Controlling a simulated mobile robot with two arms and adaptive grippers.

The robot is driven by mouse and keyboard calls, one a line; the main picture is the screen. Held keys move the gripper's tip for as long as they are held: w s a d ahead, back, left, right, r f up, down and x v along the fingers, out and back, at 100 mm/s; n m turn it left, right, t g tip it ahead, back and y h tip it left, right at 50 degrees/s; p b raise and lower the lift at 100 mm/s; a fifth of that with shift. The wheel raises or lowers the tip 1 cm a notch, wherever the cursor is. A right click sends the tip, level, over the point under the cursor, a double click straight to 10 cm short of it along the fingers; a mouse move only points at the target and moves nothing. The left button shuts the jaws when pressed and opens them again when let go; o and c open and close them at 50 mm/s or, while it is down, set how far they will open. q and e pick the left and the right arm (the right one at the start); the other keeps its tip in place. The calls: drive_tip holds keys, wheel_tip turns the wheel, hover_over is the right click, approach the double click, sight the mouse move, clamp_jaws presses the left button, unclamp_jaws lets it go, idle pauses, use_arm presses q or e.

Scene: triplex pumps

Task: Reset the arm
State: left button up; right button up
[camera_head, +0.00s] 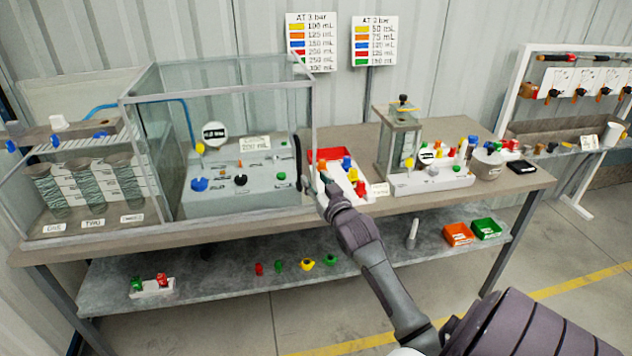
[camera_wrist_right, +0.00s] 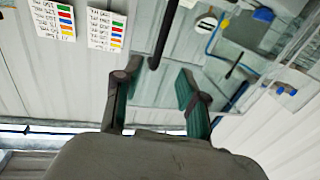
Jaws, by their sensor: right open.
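I cannot tell whether the gripper touches the case frame. My left gripper is not in view.
The bench (camera_head: 400,205) carries the case, a smaller glass pump (camera_head: 400,140) and a row of tubes labelled at left. Its lower shelf (camera_head: 215,285) holds small coloured parts, an orange bin (camera_head: 458,234) and a green bin (camera_head: 486,228). A rack stands at right. Floor in front is clear.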

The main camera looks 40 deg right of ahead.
drive_tip(key=shift+f, duration=0.1)
idle(0.4)
drive_tip(key=s+a+f+n+g+y, duration=0.1)
drive_tip(key=a+f+g, duration=0.1)
drive_tip(key=f, duration=0.9)
drive_tip(key=s+a+f+g+y, duration=0.1)
drive_tip(key=a+f+g, duration=0.15)
drive_tip(key=f, duration=0.75)
drive_tip(key=s+a+f+n+g+y, duration=0.1)
drive_tip(key=s+a+f, duration=0.25)
drive_tip(key=f, duration=0.35)
drive_tip(key=s+a+f+g+b, duration=0.1)
drive_tip(key=s+a+f+g, duration=0.1)
drive_tip(key=s+f, duration=0.45)
drive_tip(key=s+a+f+n+g+y, duration=0.1)
drive_tip(key=s+a+f, duration=0.15)
drive_tip(key=f, duration=0.65)
drive_tip(key=s+a+f+n+g, duration=0.1)
drive_tip(key=s+a+f, duration=0.3)
drive_tip(key=s, duration=0.7)
drive_tip(key=s+a+f+n+g+y, duration=0.1)
drive_tip(key=s+a+f+g, duration=0.3)
drive_tip(key=s+f, duration=0.4)
drive_tip(key=s+a+f+n+g+y+b, duration=0.1)
drive_tip(key=s+a+f, duration=0.5)
drive_tip(key=s, duration=0.9)
drive_tip(key=shift+s+a+f+n+g, duration=0.2)
drive_tip(key=shift+a+f+n+g, duration=0.1)
drive_tip(key=shift+g, duration=0.45)
